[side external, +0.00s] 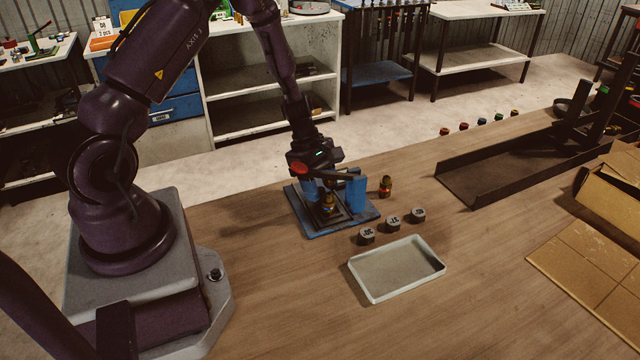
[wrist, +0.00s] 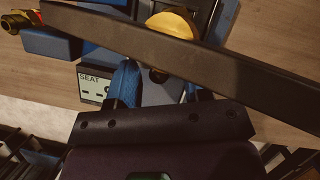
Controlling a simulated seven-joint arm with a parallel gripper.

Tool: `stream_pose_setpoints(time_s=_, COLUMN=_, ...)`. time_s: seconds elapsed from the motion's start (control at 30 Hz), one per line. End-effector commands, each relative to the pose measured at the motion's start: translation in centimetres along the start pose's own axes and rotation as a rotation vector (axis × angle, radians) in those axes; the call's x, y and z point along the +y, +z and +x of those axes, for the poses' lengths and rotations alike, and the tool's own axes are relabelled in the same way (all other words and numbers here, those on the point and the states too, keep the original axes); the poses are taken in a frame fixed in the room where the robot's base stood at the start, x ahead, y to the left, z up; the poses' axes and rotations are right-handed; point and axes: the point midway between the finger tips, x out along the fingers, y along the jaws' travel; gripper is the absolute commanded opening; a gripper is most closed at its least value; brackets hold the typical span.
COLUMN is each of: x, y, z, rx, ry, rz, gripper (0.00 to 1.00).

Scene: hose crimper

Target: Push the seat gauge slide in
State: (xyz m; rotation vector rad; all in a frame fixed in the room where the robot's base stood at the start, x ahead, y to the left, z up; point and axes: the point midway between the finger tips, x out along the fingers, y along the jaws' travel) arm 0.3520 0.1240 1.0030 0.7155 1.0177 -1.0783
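The seat gauge is on a blue fixture plate (side external: 307,222) on the bench, below my gripper. Its white SEAT label (wrist: 93,84) shows in the wrist view. A brass fitting (side external: 329,205) stands upright in the fixture; a yellow round top (wrist: 172,24) shows in the wrist view. A dark bar (wrist: 210,58) crosses the wrist view and hides part of the fixture and of my fingers. My gripper (wrist: 160,88) is low over the fixture, its two blue fingers apart with nothing seen clasped between them. The slide cannot be made out clearly, nor whether a finger touches it.
A second brass fitting (side external: 385,186) stands just right of the fixture. Three grey dies (side external: 392,222) stand in a row before it. A shallow pale tray (side external: 369,294) lies nearer the camera. A dark rack (side external: 480,187) stands at right. The bench left of the tray is clear.

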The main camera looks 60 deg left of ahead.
Motion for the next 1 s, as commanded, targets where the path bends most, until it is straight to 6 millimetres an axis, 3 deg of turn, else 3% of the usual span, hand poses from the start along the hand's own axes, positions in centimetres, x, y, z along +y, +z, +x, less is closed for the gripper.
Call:
stream_pose_setpoints(time_s=0.37, x=0.1, y=-0.1, z=-1.2, rx=0.003, ry=0.004, rz=-0.001, gripper=0.46)
stream_pose_setpoints(time_s=1.0, x=0.1, y=-0.1, z=-7.0, rx=0.003, ry=0.004, rz=-0.001, gripper=0.46)
